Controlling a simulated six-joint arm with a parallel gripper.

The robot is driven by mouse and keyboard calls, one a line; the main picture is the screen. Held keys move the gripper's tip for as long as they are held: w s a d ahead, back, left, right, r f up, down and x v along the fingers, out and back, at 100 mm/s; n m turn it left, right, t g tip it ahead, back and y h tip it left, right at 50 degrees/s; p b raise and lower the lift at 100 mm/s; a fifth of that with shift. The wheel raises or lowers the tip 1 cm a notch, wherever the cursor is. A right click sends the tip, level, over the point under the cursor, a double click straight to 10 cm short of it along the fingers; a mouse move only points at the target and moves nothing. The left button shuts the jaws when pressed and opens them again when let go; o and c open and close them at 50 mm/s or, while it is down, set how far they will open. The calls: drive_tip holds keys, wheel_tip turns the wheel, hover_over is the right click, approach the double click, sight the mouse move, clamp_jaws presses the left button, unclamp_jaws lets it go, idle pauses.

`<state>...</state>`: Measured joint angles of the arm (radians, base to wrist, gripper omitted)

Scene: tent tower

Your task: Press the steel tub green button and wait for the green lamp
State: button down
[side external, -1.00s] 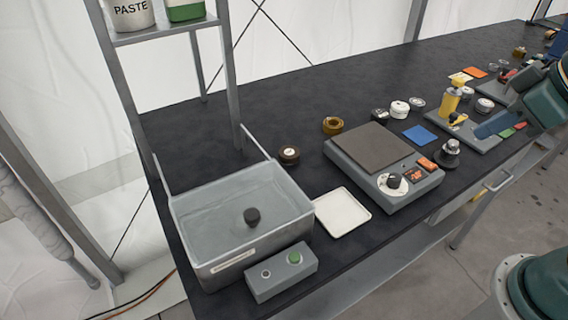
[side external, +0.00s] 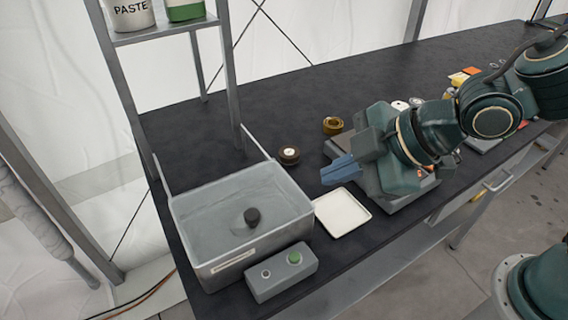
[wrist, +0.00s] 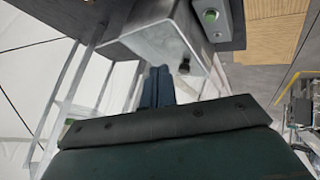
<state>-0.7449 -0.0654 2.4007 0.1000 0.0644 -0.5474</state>
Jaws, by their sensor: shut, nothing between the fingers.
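The steel tub (side external: 205,274) stands at the near left end of the dark bench, with a dark round knob (side external: 252,216) inside it. A grey button box (side external: 268,284) sits against its front and carries the green button (side external: 294,257). A small pale round lamp (side external: 266,273) is beside the button and shows no green. My gripper (side external: 328,176) is shut and empty, its blue fingers pointing left above the bench, right of the tub and apart from the button. In the wrist view, the fingers (wrist: 158,72) point toward the tub (wrist: 150,30), and the green button (wrist: 210,15) shows at the top.
A white square tray (side external: 342,212) lies right of the tub. My arm covers most of the grey scale-like device (side external: 413,200). A dark roll (side external: 289,155) and a brown roll (side external: 333,125) lie behind. A shelf post (side external: 230,80) rises behind the tub.

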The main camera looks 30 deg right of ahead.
drive_tip(key=s+a+f+n+y, duration=0.1)
drive_tip(key=a+f+n, duration=0.1)
drive_tip(key=a, duration=0.4)
drive_tip(key=shift+s+a+f+n, duration=0.2)
drive_tip(key=shift+a+n, duration=0.05)
drive_tip(key=shift+n, duration=0.35)
drive_tip(key=shift+f, duration=0.1)
drive_tip(key=shift+f, duration=4.3)
drive_tip(key=shift+f, duration=0.8)
drive_tip(key=shift+r, duration=0.8)
drive_tip(key=shift+r, duration=0.15)
drive_tip(key=shift+r, duration=2.35)
